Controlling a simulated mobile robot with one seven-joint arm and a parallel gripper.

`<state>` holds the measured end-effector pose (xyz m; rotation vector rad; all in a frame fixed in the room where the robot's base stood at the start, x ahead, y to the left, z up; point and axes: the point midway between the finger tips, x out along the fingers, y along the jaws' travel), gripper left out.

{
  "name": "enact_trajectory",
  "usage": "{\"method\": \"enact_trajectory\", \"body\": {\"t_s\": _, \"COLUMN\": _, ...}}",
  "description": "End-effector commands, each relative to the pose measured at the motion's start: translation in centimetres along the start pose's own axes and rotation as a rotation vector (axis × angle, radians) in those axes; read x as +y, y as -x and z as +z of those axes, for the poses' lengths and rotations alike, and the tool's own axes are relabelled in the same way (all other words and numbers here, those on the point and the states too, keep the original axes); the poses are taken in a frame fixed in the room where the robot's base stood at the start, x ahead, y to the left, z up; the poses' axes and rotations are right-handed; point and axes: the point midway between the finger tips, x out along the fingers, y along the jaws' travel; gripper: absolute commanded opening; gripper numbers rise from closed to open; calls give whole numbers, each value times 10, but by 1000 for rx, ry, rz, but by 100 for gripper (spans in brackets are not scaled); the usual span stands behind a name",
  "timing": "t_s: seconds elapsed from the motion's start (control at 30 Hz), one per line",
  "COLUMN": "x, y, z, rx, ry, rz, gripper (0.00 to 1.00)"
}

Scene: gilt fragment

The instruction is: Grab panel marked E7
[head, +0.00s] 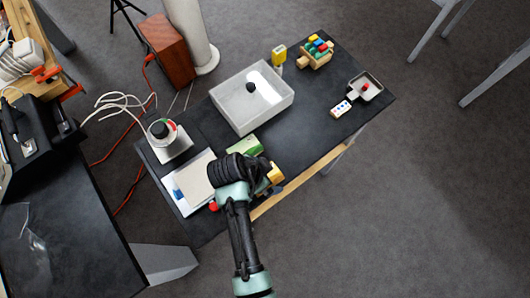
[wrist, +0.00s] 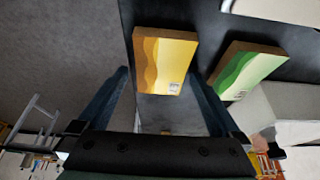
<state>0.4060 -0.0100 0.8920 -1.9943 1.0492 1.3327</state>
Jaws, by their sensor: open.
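A yellow panel (wrist: 172,55) with a wavy orange band and brown edges is near the top middle of the wrist view. A green wavy panel (wrist: 252,68) is to its right. Each has a small pale label, too small to read, so I cannot tell which is E7. In the head view, the yellow panel (head: 275,173) is partly hidden at the table's front edge, and the green panel (head: 246,146) lies behind my wrist. My gripper (wrist: 157,76) is open, its fingers to either side of the yellow panel's lower part in the picture. Contact is not visible.
The dark table (head: 320,125) holds a white bin (head: 239,118) with a dark object inside, a toy block holder (head: 315,53), a small pan (head: 366,90) and papers (head: 195,178). A round device with cables (head: 160,132) stands at the left.

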Motion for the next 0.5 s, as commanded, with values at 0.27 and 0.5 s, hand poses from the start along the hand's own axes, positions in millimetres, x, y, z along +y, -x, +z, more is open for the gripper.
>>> {"method": "enact_trajectory", "body": {"t_s": 0.27, "x": 0, "y": -1, "z": 0, "rx": 0, "ry": 0, "rz": 0, "gripper": 60}}
{"method": "enact_trajectory", "body": {"t_s": 0.5, "x": 0, "y": -1, "z": 0, "rx": 0, "ry": 0, "rz": 0, "gripper": 17}}
